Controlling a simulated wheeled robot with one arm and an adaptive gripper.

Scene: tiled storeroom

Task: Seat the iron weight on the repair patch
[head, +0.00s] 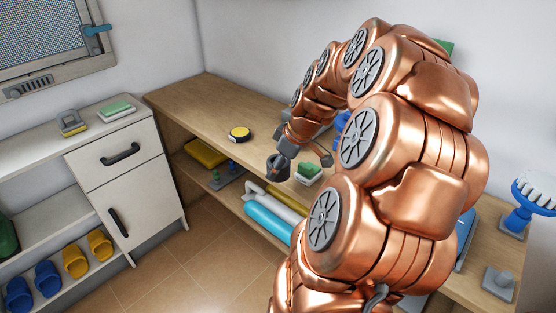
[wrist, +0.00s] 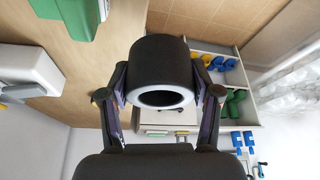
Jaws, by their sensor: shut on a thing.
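My gripper (wrist: 160,100) is shut on a dark, squat cylinder, which I take to be the iron weight (wrist: 158,62). A finger presses each side of it in the wrist view, and a pale ring around a dark hollow faces the camera. In the head view my gripper (head: 284,156) holds the dark weight (head: 277,167) near the front edge of the wooden workbench (head: 190,97). It appears to be in the air. I cannot make out the repair patch for certain; my arm hides much of the bench.
A yellow and black round item (head: 239,133) sits on the bench left of my gripper. A green-and-white block (head: 308,173) is close on its right. Rolls (head: 268,220) lie on the shelf below. A white cabinet (head: 125,165) stands at the left. The bench's left end is clear.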

